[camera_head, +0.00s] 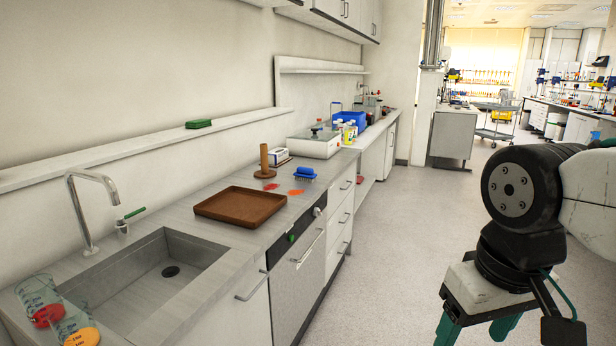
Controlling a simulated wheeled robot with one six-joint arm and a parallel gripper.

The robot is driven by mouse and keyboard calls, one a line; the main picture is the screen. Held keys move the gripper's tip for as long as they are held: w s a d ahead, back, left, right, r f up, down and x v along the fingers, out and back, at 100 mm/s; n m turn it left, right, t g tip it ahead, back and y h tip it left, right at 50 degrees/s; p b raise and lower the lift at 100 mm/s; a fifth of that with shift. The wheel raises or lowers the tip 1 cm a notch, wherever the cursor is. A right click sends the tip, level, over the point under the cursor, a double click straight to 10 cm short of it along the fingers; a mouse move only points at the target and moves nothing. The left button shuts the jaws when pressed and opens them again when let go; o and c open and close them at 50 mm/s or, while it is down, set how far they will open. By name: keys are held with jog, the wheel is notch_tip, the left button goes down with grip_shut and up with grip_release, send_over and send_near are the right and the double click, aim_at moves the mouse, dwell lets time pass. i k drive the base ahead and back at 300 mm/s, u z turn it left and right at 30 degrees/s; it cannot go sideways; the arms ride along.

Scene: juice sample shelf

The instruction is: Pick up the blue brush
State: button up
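The blue brush (305,173) lies on the grey counter, behind the brown tray and near the counter's front edge. Its bristles face down. My gripper (476,332) is at the lower right, over the floor side and well away from the brush. Two green finger parts show apart, but their tips are cut off by the bottom of the picture. I cannot tell whether it is open or shut, and nothing shows in it.
A brown tray (240,207), wooden stand (264,162) and orange-red flat pieces (296,192) lie near the brush. A sink (165,268), tap (82,212) and two glass containers (75,322) are at the left. The aisle floor (400,235) is clear.

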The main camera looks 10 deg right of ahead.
aim_at(305, 175)
jog(key=z, duration=0.75)
jog(key=i, duration=2.4)
jog(key=u, duration=1)
jog(key=i, duration=0.7)
jog(key=u, duration=0.45)
